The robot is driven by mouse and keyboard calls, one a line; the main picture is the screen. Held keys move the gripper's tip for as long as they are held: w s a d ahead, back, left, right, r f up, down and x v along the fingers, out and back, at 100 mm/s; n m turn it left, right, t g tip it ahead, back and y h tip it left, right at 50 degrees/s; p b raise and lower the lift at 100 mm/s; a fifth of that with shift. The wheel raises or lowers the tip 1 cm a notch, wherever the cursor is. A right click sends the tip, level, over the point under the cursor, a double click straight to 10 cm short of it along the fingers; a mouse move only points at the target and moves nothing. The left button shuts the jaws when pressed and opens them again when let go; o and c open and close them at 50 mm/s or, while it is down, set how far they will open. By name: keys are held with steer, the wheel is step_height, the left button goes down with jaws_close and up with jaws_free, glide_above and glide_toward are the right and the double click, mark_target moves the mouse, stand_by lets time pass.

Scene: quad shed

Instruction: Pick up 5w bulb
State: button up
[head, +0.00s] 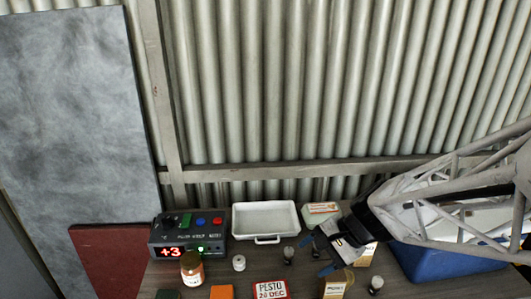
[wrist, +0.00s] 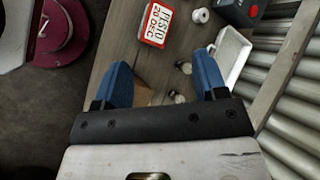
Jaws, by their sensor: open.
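Two small bulb-like pieces with pale and dark parts stand on the bench. One (head: 289,255) is left of my gripper and the other (head: 376,284) is at the lower right; no wattage is legible on either. My gripper (head: 322,258) is open, with blue fingertips, above the bench among small boxes. In the wrist view my gripper (wrist: 163,80) shows two small bulb-like pieces, one farther (wrist: 183,67) and one nearer (wrist: 178,97), near the right finger. A tan box (wrist: 142,94) shows between the fingers, partly hidden by the gripper body. I cannot tell which piece is the 5w bulb.
A white tray (head: 265,220) and a device reading +3 (head: 187,238) stand at the back. A jar (head: 192,268), white spool (head: 239,262), PESTO label (head: 271,289), labelled box (head: 336,284), green-white box (head: 320,211) and blue bin (head: 440,264) crowd the bench. Corrugated wall stands behind.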

steer(key=w+d+f+m+t, duration=0.9)
steer(key=d+f+m, duration=0.5)
steer(key=m, duration=0.5)
step_height(320, 180, down, 2)
steer(key=w, duration=0.2)
steer(key=shift+w+t, duration=0.35)
steer(key=shift+t, duration=0.05)
steer(key=shift+w+f, duration=0.1)
steer(key=shift+x, duration=3.3)
steer(key=shift+a, duration=0.1)
steer(key=shift+x, duration=2.6)
